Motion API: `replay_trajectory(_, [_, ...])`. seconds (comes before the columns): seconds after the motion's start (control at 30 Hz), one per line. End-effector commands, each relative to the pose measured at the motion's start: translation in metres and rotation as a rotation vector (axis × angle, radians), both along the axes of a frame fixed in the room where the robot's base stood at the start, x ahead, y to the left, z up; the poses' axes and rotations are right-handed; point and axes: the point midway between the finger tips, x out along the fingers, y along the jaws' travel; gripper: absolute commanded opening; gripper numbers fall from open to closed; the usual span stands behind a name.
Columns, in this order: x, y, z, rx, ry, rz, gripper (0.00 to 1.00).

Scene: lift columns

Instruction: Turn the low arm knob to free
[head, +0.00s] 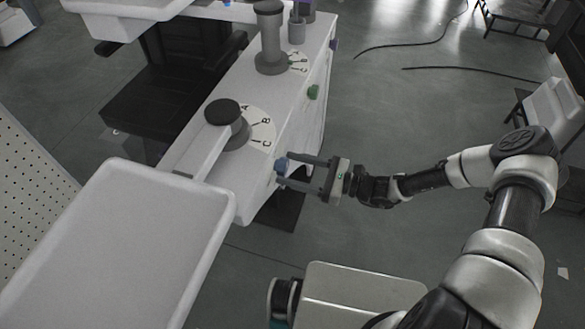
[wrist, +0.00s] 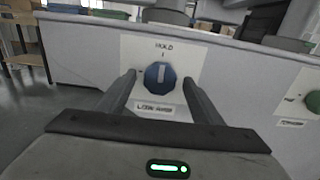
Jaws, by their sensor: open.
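The low arm knob (wrist: 160,76) is a round blue knob with a white pointer line on a white plate on the cabinet's side face. The pointer stands upright, toward the word HOLD (wrist: 164,46) above it. A label reading LOW ARM (wrist: 154,108) lies below, partly hidden by a finger. In the head view the blue knob (head: 281,165) shows near the cabinet's front end. My gripper (head: 288,169) is open, its fingers pointing at the panel. In the wrist view its fingertips (wrist: 159,82) lie either side of the knob; I cannot tell whether they touch it. No FREE mark is legible.
A green knob (head: 313,92) sits farther along the same face. On the cabinet top (head: 285,105) stand grey columns with dials; the near dial (head: 262,128) is lettered A, B, C. A white tray arm (head: 120,245) reaches out at the left. Floor right of the cabinet is mostly clear.

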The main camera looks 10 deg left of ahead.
Motion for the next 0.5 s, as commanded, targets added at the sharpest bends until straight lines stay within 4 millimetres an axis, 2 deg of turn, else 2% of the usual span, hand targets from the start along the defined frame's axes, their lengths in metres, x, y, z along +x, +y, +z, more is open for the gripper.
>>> replay_trajectory(0.27, [0.0003, 0.0022, 0.0001, 0.0, 0.0, 0.0, 0.6])
replay_trajectory(0.37, [0.0003, 0.0021, 0.0001, 0.0, -0.001, 0.0, 0.47])
replay_trajectory(0.5, [0.0002, 0.0019, 0.0001, 0.0, -0.001, 0.0, 0.23])
